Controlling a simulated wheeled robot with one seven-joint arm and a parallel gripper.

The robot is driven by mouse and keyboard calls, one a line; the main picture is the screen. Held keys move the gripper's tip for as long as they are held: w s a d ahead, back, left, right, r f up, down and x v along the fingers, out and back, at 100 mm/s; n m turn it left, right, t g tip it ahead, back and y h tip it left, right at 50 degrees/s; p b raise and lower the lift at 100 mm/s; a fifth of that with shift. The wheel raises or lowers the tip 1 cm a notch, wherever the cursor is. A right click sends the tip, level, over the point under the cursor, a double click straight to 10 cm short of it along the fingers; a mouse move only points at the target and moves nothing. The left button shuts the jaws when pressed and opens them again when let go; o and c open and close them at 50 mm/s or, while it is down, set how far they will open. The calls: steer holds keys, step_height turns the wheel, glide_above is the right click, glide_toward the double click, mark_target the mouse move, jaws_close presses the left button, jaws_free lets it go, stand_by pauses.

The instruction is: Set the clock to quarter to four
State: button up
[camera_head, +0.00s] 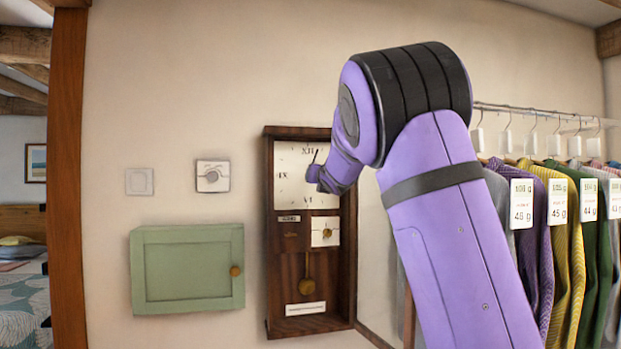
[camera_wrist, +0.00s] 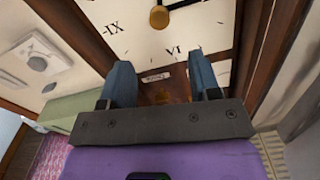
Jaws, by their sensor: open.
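The wall clock (camera_head: 284,252) has a dark wooden case and a cream face (camera_head: 290,196) with Roman numerals. One dark hand (camera_head: 314,157) shows, pointing up and slightly right of XII; the rest of the hands and the right of the face are hidden behind my arm. In the wrist view the face (camera_wrist: 140,38) shows IX and VI, with a round brass knob (camera_wrist: 159,17) at the top. My gripper (camera_wrist: 165,82) is open and empty in front of the lower face, its fingers apart below the brass knob.
Below the face are a small dial plate (camera_head: 325,231) and a brass pendulum (camera_head: 307,286). A green cabinet (camera_head: 187,268), a wall dial (camera_head: 213,176) and a switch plate (camera_head: 139,181) are at left. Tagged clothes (camera_head: 562,230) hang from a rail at right.

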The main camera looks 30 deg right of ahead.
steer(key=x, duration=1)
steer(key=shift+w, duration=0.4)
steer(key=shift+d, duration=0.1)
steer(key=shift+c, duration=0.5)
steer(key=c, duration=0.8)
steer(key=shift+m, duration=0.3)
